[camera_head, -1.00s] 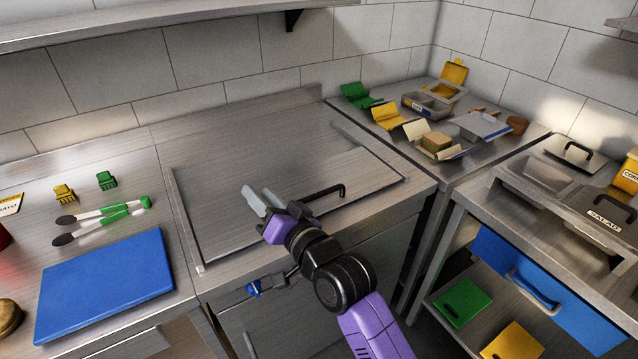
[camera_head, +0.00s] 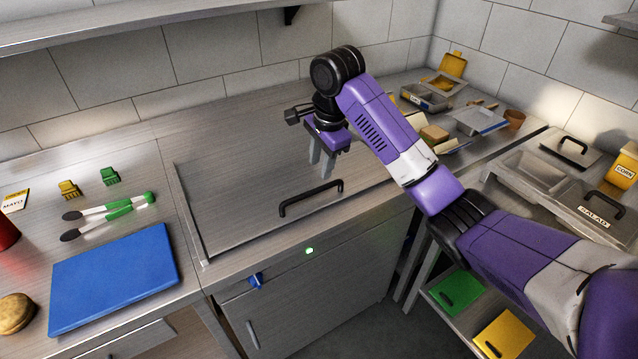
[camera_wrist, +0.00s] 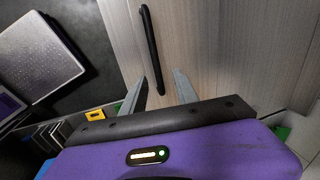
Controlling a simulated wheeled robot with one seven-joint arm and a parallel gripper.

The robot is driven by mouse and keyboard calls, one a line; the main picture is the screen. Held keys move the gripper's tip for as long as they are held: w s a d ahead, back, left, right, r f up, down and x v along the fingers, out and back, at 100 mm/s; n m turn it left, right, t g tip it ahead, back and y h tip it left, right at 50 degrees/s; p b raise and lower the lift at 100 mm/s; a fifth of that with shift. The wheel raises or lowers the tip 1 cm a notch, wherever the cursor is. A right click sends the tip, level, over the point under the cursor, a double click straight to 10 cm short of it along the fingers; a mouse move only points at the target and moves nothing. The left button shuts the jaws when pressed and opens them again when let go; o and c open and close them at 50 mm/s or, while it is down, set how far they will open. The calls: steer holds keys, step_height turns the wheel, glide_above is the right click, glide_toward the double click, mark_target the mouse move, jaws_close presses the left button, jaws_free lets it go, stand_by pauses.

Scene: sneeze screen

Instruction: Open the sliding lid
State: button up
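The sliding lid (camera_head: 235,205) is a flat brushed-steel panel set in the counter in the head view. Its black bar handle (camera_head: 311,198) stands near its front edge, and the handle also shows in the wrist view (camera_wrist: 150,45). My gripper (camera_head: 320,168) is over the lid, just behind and above the handle, with its fingers pointing down. In the wrist view, my gripper (camera_wrist: 160,75) has its fingers apart, with the handle's near end lined up between them. The gripper appears clear of the handle. My arm hides the lid's right end.
A blue cutting board (camera_head: 115,277) and green-handled tongs (camera_head: 110,212) lie left of the lid. Food containers (camera_head: 427,95) stand on the back right counter. A salad bin (camera_head: 600,210) is at the right. A wall shelf (camera_head: 150,20) hangs above.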

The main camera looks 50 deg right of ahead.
mark_target(319, 190)
steer(key=shift+s+p+x, duration=0.2)
steer(key=shift+x, duration=1.8)
steer(key=shift+s+p+x, duration=0.2)
steer(key=shift+s+x, duration=0.05)
steer(key=shift+x, duration=1.7)
steer(key=shift+f, duration=0.1)
jaws_close()
